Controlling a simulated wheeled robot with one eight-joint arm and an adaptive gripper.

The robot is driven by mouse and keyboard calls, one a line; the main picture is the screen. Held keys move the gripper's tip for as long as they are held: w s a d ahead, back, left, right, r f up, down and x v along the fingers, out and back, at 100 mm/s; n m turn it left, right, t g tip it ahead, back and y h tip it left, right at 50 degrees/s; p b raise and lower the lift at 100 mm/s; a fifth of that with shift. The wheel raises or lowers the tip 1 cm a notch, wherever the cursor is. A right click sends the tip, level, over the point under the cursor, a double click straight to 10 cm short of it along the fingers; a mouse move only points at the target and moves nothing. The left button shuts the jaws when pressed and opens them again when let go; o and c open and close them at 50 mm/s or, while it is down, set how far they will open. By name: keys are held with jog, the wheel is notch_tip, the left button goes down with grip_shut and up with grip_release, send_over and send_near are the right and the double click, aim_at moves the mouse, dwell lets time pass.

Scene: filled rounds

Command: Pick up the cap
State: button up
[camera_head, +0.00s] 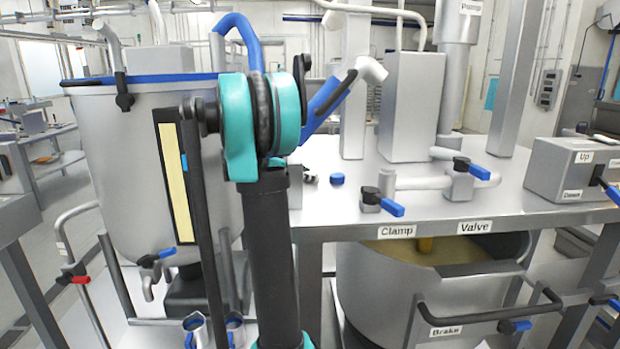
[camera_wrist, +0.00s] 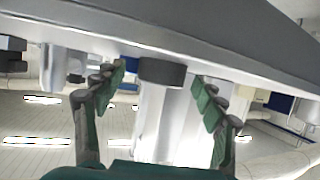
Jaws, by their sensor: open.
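A small round blue cap (camera_head: 337,178) lies on the grey metal table (camera_head: 440,205) in the head view, just right of my arm. My gripper (camera_wrist: 158,88) shows in the wrist view with its two green-padded fingers wide apart and nothing held between them. A dark grey round piece (camera_wrist: 162,72) on a pale column appears between the fingers; I cannot tell how far off it is. The blue cap cannot be made out in the wrist view. In the head view my arm hides part of the table, and the gripper cannot be made out clearly.
A valve pipe with blue handles (camera_head: 392,208) stands right of the cap. Tall grey posts and a block (camera_head: 412,105) rise behind it. A large steel tank (camera_head: 110,150) stands left of my arm. A control box (camera_head: 570,165) sits at the table's right.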

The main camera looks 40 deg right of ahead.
jog(key=shift+d+f, duration=0.1)
jog(key=shift+d, duration=0.1)
jog(key=c, duration=1)
jog(key=shift+c, duration=0.2)
